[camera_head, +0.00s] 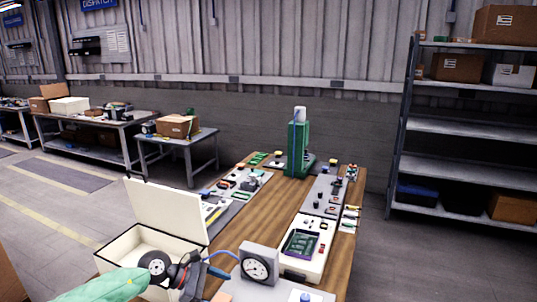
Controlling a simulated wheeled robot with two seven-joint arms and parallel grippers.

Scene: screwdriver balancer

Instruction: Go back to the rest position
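My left arm comes in from the lower left, with a green sleeve-like link and a dark round joint. My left gripper (205,275) is dark and hovers over the front right part of an open cream box (112,247), near a grey dial gauge (257,264). Its fingers are small and dark here, so I cannot tell whether they are open or shut, or whether they hold anything. My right gripper is out of view.
The wooden table (268,215) carries a green press-like stand (298,148) at its far end. Grey boards with small parts line both sides. Metal shelving (460,127) stands at the right.

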